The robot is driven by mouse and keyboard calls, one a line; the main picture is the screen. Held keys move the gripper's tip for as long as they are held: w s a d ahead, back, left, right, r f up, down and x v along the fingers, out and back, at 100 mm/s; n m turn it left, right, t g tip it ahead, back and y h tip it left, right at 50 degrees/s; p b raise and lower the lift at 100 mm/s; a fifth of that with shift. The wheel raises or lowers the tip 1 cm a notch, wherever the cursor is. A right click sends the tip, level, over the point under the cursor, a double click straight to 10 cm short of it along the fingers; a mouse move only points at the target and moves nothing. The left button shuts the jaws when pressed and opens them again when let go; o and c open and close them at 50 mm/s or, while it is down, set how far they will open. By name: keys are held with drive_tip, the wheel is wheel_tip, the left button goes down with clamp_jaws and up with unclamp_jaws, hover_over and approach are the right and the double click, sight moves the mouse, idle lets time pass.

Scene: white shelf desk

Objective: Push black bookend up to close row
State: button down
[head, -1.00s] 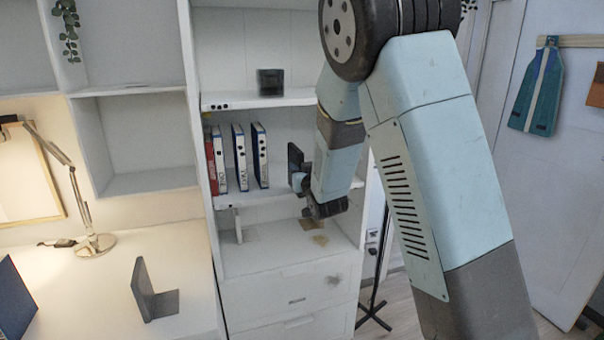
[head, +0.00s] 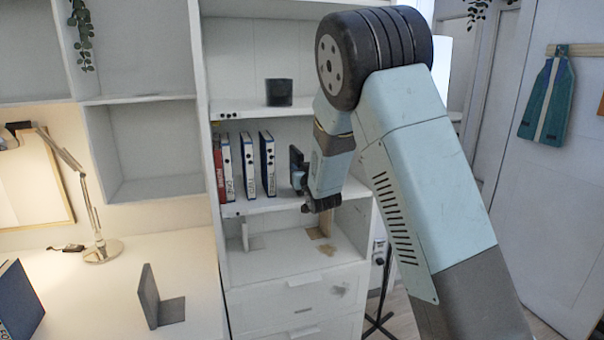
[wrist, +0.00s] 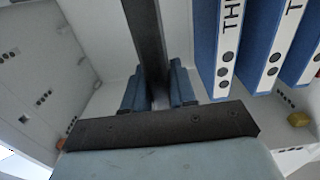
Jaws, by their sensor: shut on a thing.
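The black bookend (head: 296,165) stands upright on the binder shelf, to the right of the row. My gripper (head: 302,182) is shut on it from the right front. In the wrist view the bookend (wrist: 146,35) is a dark plate between my two blue fingers (wrist: 158,92). The row has a red binder (head: 218,170) at the left end and several blue binders with white spines, the rightmost being a blue binder (head: 267,165). In the wrist view the nearest blue binder (wrist: 206,45) is right of the bookend, with a gap between them.
A dark box (head: 279,92) sits on the shelf above. The lower shelf holds a white bookend (head: 245,236) and a brown one (head: 322,228). Another dark bookend (head: 150,295), a lamp (head: 102,250) and a blue binder (head: 18,305) are on the desk.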

sight(293, 161)
drive_tip(key=shift+x, duration=4.1)
drive_tip(key=shift+s+f, duration=0.1)
drive_tip(key=shift+f, duration=0.95)
drive_tip(key=c, duration=0.8)
unclamp_jaws()
drive_tip(key=shift+s+f, duration=0.1)
drive_tip(key=v, duration=1.3)
drive_tip(key=shift+s+d, duration=0.2)
drive_tip(key=shift+s, duration=0.1)
